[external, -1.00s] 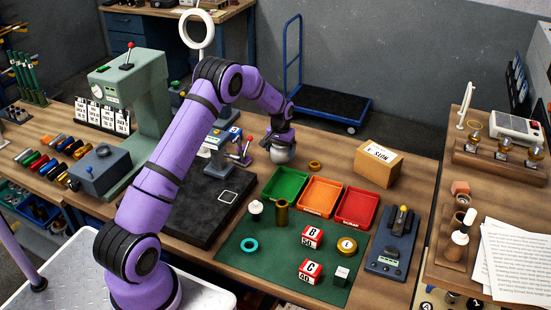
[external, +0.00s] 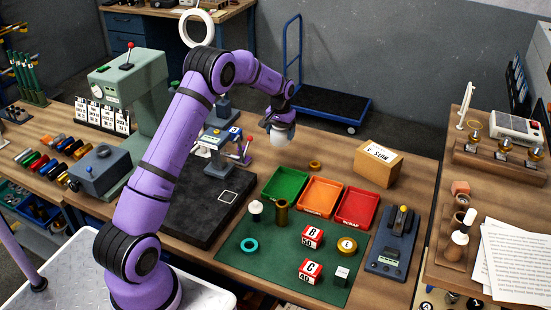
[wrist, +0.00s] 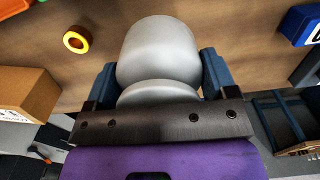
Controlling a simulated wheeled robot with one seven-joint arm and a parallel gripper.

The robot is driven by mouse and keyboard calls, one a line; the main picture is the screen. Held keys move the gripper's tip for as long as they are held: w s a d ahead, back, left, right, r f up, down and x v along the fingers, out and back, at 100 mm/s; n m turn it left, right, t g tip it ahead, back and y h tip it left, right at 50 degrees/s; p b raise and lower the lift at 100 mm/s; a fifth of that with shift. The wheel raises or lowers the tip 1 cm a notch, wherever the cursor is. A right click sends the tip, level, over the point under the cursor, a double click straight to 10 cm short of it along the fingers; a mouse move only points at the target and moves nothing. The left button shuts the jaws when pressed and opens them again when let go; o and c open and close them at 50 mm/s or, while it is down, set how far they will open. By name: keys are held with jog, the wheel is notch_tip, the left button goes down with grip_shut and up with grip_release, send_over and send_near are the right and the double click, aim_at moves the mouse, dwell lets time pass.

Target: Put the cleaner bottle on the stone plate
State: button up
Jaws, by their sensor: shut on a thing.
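The cleaner bottle (external: 281,136) is a pale grey-white rounded bottle. My gripper (external: 280,122) is shut on it and holds it above the back of the wooden bench. In the wrist view the bottle (wrist: 160,55) sits between the two blue-grey fingers of my gripper (wrist: 160,80). My arm hides some of the plate's left side.
Green, orange (external: 320,196) and red trays stand right of the plate. A cardboard box (external: 378,163) and a brass ring (external: 315,165) are on the bench behind them. The green mat (external: 235,262) holds several small parts. The plate's front area looks clear.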

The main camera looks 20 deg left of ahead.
notch_tip(320, 180, up, 16)
jog(key=s+a+r+n, duration=0.2)
jog(key=s+a+n, duration=0.1)
jog(key=s+a, duration=0.8)
jog(key=n, duration=0.5)
send_over(188, 193)
jog(key=a, duration=0.6)
notch_tip(188, 193, down, 2)
jog(key=shift+s+d+f, duration=0.1)
jog(key=shift+d+f, duration=0.05)
jog(key=shift+f, duration=9.5)
jog(key=shift+f, duration=0.1)
jog(key=o, duration=1.1)
